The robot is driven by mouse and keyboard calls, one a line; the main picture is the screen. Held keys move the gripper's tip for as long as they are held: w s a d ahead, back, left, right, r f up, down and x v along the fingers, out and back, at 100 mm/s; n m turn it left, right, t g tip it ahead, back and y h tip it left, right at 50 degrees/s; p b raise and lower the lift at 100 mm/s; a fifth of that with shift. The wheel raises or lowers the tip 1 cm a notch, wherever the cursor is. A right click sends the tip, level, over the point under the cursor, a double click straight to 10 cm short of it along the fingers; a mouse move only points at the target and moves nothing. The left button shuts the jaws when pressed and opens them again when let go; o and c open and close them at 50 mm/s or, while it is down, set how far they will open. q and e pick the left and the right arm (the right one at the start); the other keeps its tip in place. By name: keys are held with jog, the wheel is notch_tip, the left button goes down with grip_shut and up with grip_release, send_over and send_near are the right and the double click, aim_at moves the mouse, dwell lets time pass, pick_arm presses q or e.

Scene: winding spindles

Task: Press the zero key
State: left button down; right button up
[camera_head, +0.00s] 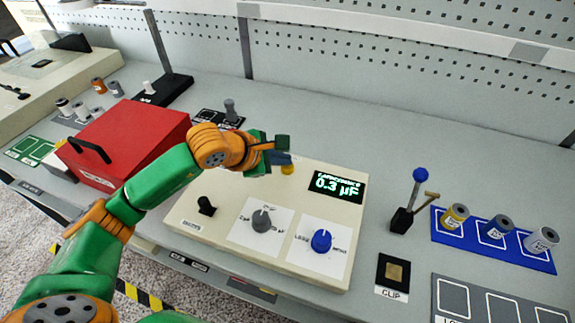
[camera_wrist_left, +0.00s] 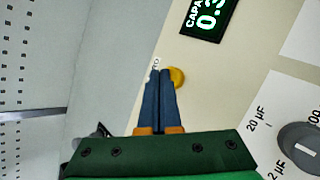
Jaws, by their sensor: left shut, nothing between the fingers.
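The zero key is a round yellow button (camera_head: 288,170) on the cream capacitance meter (camera_head: 190,218). In the left wrist view the yellow button (camera_wrist_left: 178,77) sits just right of my fingertips, with a partly covered label ending in "RO" beside it. My left gripper (camera_head: 289,160) is shut and empty, its blue fingers over the panel by the button. In the left wrist view the fingertips (camera_wrist_left: 160,74) overlap the button's left edge; I cannot tell whether they touch it. The display (camera_head: 337,186) reads 0.3 µF. My right gripper is not in view.
The meter also carries a grey knob (camera_head: 262,219), a blue knob (camera_head: 321,241) and a black switch (camera_head: 206,206). A red box (camera_head: 130,135) stands left, behind my arm. A blue tray (camera_head: 478,253) with spools, a blue-topped lever (camera_head: 420,175) and a clip pad (camera_head: 393,285) are right.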

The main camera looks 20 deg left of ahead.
aim_at(283, 168)
pick_arm(q)
jog(key=shift+f+b, duration=0.3)
jog(key=shift+b, duration=0.05)
jog(key=shift+r, duration=0.1)
dwell(0.5)
jog(key=shift+r+p, duration=0.55)
jog(key=shift+r, duration=0.3)
jog(key=shift+r+p, duration=1.7)
jog(key=shift+r, duration=0.9)
jog(key=shift+f, duration=0.1)
